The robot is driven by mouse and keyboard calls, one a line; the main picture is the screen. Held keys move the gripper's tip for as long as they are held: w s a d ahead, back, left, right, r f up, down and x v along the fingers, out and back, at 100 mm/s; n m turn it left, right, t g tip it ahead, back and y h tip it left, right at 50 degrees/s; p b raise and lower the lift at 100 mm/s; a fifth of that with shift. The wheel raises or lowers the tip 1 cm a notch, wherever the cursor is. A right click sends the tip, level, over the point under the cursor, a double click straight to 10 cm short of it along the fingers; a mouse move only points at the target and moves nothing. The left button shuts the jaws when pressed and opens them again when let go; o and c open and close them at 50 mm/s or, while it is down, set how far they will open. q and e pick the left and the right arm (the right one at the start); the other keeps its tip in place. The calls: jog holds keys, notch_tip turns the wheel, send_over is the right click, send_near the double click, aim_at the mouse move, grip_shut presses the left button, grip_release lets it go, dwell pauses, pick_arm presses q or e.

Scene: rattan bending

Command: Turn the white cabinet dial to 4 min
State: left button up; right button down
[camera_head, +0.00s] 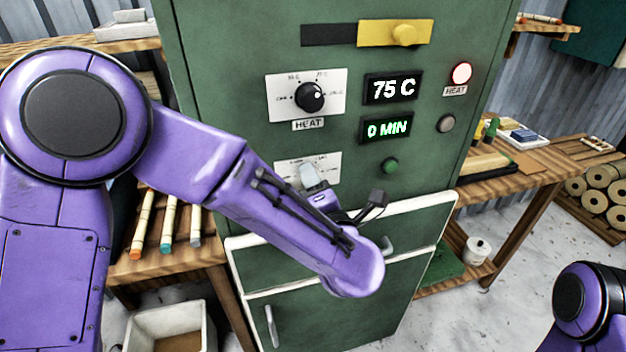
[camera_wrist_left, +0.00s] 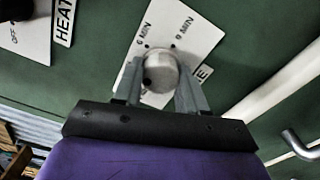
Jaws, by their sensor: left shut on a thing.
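The white dial (camera_wrist_left: 160,70) sits on a white plate (camera_wrist_left: 172,30) on the front of the green cabinet (camera_head: 215,50). Marks on the plate read 6 min and what looks like 9 min; the rest is covered. My left gripper (camera_wrist_left: 158,84) is shut on the dial, one finger on each side, as the left wrist view shows. The time display (camera_head: 387,129) reads 0 MIN. My right gripper is out of view.
Above is a black HEAT knob (camera_head: 309,97), with a display (camera_head: 391,88) reading 75 C.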

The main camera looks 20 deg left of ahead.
pick_arm(q)
jog(key=shift+f+m, duration=0.15)
jog(key=shift+m, duration=0.25)
jog(key=o, duration=1.1)
jog(key=shift+c, duration=0.2)
jog(key=shift+s, duration=0.1)
jog(key=b+v, duration=0.2)
jog(key=v, duration=0.8)
jog(key=shift+d+b, duration=0.2)
jog(key=shift+b, duration=0.15)
jog(key=shift+s, duration=0.15)
